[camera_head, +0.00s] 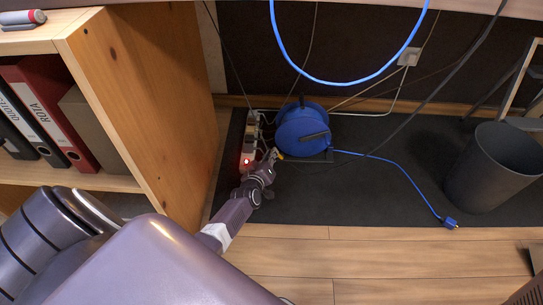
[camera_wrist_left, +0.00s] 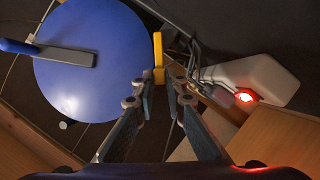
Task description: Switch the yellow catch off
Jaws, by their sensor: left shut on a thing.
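The yellow catch (camera_wrist_left: 158,58) is a small upright yellow piece at the right edge of the blue cable reel (camera_wrist_left: 90,60) in the left wrist view. In the head view only a bit of the yellow catch (camera_head: 280,156) shows, low on the reel (camera_head: 302,128). My left gripper (camera_head: 270,157) reaches down to it. In the left wrist view, the fingers of my left gripper (camera_wrist_left: 159,88) are close together, with the catch's lower end at their tips. The exact contact is partly hidden. My right gripper is not in view.
A power strip (camera_wrist_left: 262,72) with a glowing red switch (camera_wrist_left: 245,96) lies close beside the left gripper. A wooden shelf (camera_head: 140,80) with binders stands at left. Cables hang across the back. A dark bin (camera_head: 490,170) and a blue plug (camera_head: 450,223) are at right on the dark mat (camera_head: 350,205).

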